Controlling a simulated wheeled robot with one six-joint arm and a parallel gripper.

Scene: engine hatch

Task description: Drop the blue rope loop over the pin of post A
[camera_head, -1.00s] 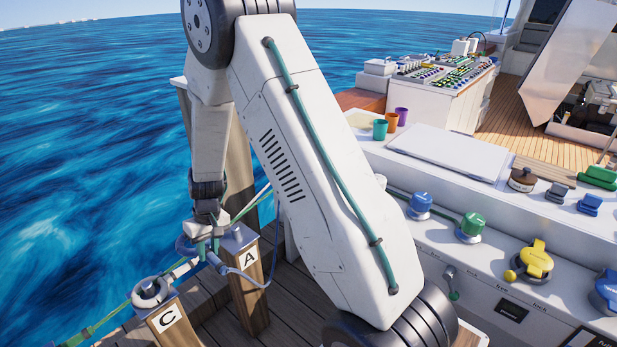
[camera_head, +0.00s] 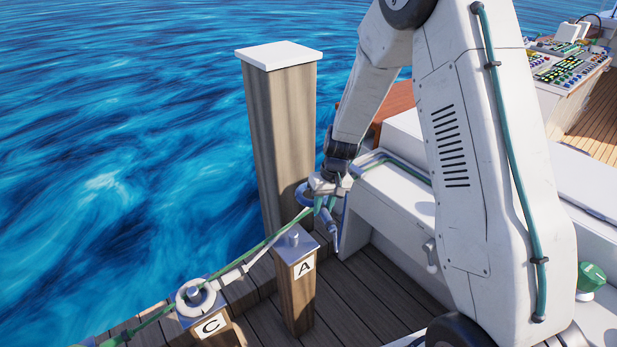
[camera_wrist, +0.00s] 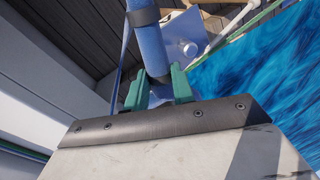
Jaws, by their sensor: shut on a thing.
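Post A (camera_head: 297,285) is a short wooden post with a grey cap and a stubby pin (camera_head: 293,236), standing upright in the head view. The pin looks bare. My gripper (camera_head: 322,203) is above and just right of post A, apart from it. Its green fingers, clear in the wrist view (camera_wrist: 157,88), are shut on the blue rope loop (camera_wrist: 146,42). In the head view a curved part of the loop (camera_head: 301,196) shows left of the gripper; the rest is mostly hidden. A bluish-grey plate with a round stud (camera_wrist: 189,48) shows beyond the rope, apparently post A's top.
Post C (camera_head: 211,328) stands front left with a pale ring (camera_head: 194,296) around its pin. A taut green-and-white line (camera_head: 245,257) runs from there toward my gripper. A tall white-capped pile (camera_head: 280,130) rises behind. The white console wall (camera_head: 390,215) is at right.

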